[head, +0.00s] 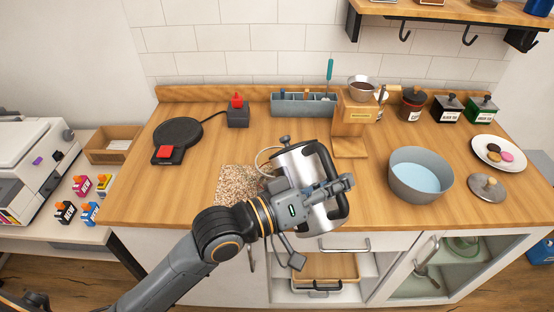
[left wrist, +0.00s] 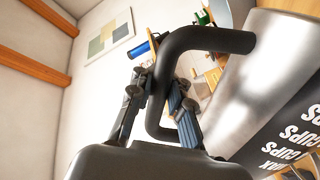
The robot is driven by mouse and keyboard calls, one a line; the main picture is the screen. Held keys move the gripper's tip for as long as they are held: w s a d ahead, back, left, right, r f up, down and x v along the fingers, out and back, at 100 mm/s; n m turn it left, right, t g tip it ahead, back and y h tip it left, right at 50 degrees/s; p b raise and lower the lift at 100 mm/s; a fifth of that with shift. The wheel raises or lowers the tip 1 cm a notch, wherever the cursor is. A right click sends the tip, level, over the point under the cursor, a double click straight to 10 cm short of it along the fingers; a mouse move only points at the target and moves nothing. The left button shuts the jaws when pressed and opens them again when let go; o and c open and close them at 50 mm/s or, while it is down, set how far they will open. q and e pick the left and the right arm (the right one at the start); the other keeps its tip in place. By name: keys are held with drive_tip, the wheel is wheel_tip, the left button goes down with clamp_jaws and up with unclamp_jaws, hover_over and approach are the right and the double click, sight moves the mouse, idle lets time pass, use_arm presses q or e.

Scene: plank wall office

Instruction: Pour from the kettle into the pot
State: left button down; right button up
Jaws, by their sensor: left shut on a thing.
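The steel kettle (head: 293,163) is held up at the counter's front edge, left of the pot. It leans in the head view, with its lid knob toward the upper left and its thin spout on the left, away from the pot. My left gripper (head: 337,186) is shut on its black handle; the handle between the fingers (left wrist: 158,105) and the steel body (left wrist: 245,75) with printed lettering show in the left wrist view. The grey pot (head: 396,182) stands open on the counter, pale blue inside, apart from the kettle. My right gripper is out of view.
A speckled mat (head: 232,183) lies behind my arm. A wooden dripper stand (head: 350,147) stands behind, between kettle and pot. A lid (head: 487,189) and a plate of cookies (head: 484,145) are right of the pot. A round hot plate (head: 178,132) is at left.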

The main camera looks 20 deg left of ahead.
use_arm(q)
drive_tip(key=shift+a+r, duration=0.2)
drive_tip(key=shift+r, duration=0.3)
drive_tip(key=shift+w+d+r, duration=0.15)
drive_tip(key=shift+w, duration=0.1)
drive_tip(key=shift+s+a+r+n, duration=0.15)
drive_tip(key=shift+a+r+n, duration=0.05)
drive_tip(key=shift+a+n, duration=0.1)
drive_tip(key=shift+w+d+p, duration=0.15)
drive_tip(key=shift+w+p, duration=0.1)
drive_tip(key=shift+p, duration=0.1)
drive_tip(key=shift+r, duration=0.1)
